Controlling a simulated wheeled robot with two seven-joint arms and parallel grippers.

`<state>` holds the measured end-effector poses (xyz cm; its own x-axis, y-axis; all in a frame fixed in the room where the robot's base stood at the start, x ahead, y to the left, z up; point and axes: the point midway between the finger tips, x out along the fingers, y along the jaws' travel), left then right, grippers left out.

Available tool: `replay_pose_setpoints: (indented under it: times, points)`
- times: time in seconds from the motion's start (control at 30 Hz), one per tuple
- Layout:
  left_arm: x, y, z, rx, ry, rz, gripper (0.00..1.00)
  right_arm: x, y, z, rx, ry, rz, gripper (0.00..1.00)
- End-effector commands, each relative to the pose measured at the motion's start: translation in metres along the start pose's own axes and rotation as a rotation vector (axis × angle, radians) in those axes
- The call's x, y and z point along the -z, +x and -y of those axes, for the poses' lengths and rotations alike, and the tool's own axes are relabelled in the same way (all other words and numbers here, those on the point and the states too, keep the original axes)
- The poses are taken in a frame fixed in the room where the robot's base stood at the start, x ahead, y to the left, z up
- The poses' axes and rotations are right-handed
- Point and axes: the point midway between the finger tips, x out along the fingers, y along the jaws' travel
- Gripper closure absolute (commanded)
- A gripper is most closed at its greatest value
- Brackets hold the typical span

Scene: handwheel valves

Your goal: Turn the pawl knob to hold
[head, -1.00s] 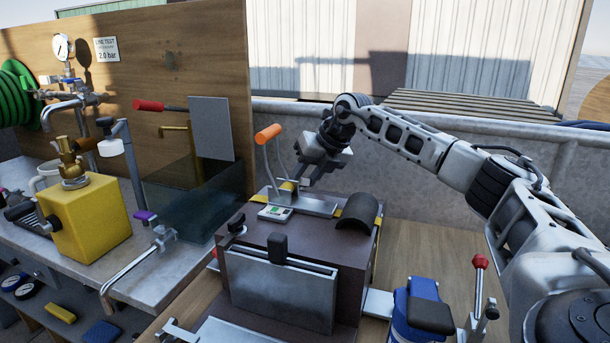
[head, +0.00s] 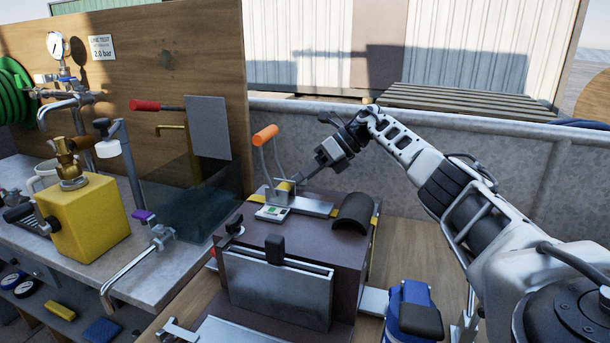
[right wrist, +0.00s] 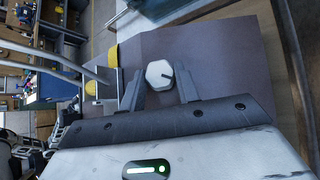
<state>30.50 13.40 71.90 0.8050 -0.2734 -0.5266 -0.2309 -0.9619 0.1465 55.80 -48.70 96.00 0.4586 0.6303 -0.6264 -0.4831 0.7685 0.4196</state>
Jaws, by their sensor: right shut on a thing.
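The pawl knob (right wrist: 159,74) is a pale, many-sided knob with a dark pointer line, seen in the right wrist view against a brown surface. My right gripper (right wrist: 162,84) has a dark finger on each side of it and is shut on it. In the head view my right gripper (head: 298,180) reaches in from the right, beside the metal bracket on top of the brown box (head: 300,237); the knob itself is hidden there. My left gripper is not in view.
A lever with an orange handle (head: 265,135) stands just left of my right gripper. A small device with a green display (head: 272,213) and a dark curved pad (head: 355,211) lie on the box. A yellow block (head: 85,213) stands on the left bench.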

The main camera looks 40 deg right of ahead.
Motion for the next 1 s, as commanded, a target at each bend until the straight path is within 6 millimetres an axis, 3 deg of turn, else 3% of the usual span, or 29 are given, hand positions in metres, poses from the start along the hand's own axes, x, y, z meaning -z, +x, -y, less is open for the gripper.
replay_pose_setpoints:
  times: [0.77, 0.8, 0.83, 1.0]
  points:
    - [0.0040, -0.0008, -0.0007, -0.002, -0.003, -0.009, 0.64, -0.0004, -0.0008, 0.0006, -0.046, -0.050, -0.002, 0.91]
    - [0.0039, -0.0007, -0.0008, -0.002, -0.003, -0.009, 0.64, -0.0004, -0.0007, 0.0006, -0.046, -0.050, -0.002, 0.57]
    - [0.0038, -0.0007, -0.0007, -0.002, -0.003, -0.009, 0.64, -0.0004, -0.0007, 0.0006, -0.046, -0.050, -0.002, 0.49]
    - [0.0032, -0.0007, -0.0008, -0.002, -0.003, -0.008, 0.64, -0.0003, -0.0005, 0.0007, -0.046, -0.050, -0.002, 0.46]
